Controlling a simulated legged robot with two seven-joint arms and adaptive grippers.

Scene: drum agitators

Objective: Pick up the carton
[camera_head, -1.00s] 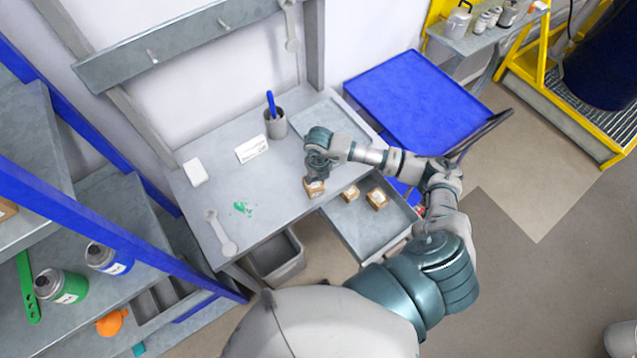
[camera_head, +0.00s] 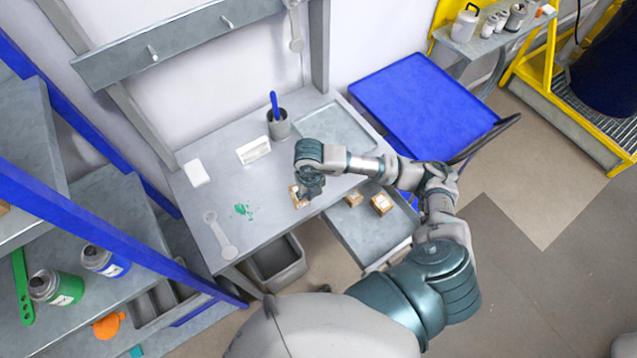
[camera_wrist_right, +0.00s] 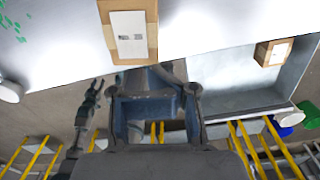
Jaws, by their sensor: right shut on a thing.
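My right gripper (camera_head: 306,187) is shut on a small brown carton (camera_head: 299,199) by the front edge of the grey workbench (camera_head: 215,185). The arm partly hides the carton in the head view; I cannot tell whether it touches the bench top. In the right wrist view the held carton (camera_wrist_right: 108,38) shows a white label at the top, beyond the gripper's dark links (camera_wrist_right: 155,105). Two similar cartons, one (camera_head: 353,198) and another (camera_head: 382,204), lie in the open grey drawer (camera_head: 365,235). My left gripper does not show in the head view.
A grey bin (camera_head: 277,265) stands below. A blue cart (camera_head: 425,105) is at right; shelves (camera_head: 110,215) at left.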

